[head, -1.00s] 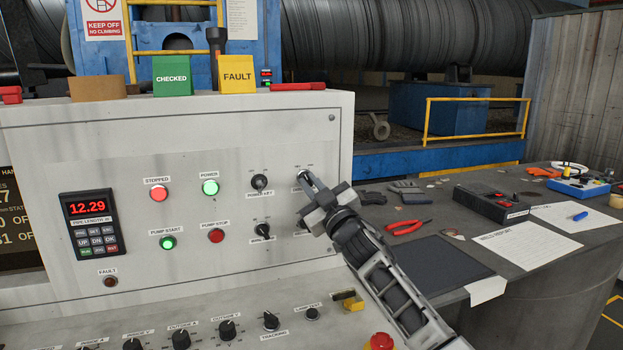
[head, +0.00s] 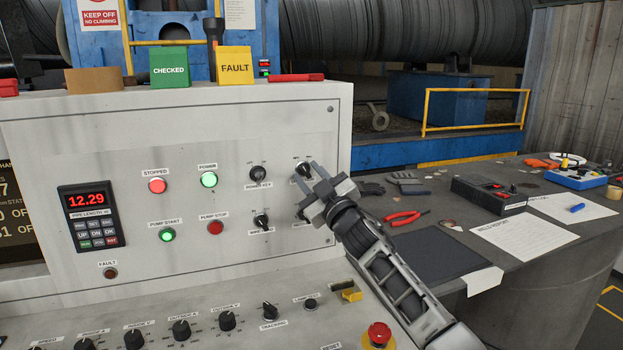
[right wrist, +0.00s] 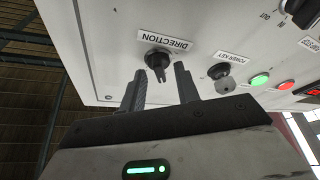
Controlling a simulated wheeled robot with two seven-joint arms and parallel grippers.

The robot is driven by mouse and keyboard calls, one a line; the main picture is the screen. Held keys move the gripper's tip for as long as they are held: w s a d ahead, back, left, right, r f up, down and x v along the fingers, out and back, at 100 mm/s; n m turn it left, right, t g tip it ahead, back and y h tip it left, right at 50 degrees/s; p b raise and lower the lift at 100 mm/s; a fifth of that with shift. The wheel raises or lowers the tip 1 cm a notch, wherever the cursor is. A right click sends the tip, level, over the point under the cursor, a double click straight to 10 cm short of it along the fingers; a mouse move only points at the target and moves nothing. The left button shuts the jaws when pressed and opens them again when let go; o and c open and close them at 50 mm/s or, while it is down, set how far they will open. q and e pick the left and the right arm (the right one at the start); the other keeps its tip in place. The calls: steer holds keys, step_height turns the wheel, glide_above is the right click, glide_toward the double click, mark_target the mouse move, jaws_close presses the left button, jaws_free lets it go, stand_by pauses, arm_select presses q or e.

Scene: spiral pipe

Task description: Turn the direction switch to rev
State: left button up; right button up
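The direction switch (head: 302,169) is a black rotary knob at the upper right of the grey control panel (head: 130,150). In the right wrist view the knob (right wrist: 157,62) sits beside its DIRECTION label (right wrist: 165,40), and its pointer end faces toward my gripper. My right gripper (head: 306,172) is open and empty in front of the switch. In the right wrist view its two fingers (right wrist: 158,84) lie to either side of the knob, with visible gaps. I cannot tell contact or depth. The position marks are too small to read. My left gripper is not in view.
The power key switch (head: 258,174) is left of the direction switch. Another rotary switch (head: 261,221) is below it. A red emergency button (head: 378,334) stands near my right arm. Red pliers (head: 405,217) and a black control box (head: 490,194) lie on the side table.

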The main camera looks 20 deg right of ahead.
steer(key=shift+s, duration=0.1)
steer(key=shift+s+d+f, duration=0.1)
steer(key=shift+s+f, duration=0.1)
steer(key=shift+s, duration=0.05)
arm_select(q)
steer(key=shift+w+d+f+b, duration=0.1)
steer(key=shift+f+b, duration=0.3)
steer(key=shift+b, duration=0.65)
arm_select(e)
steer(key=v, duration=1.5)
steer(key=shift+s, duration=0.1)
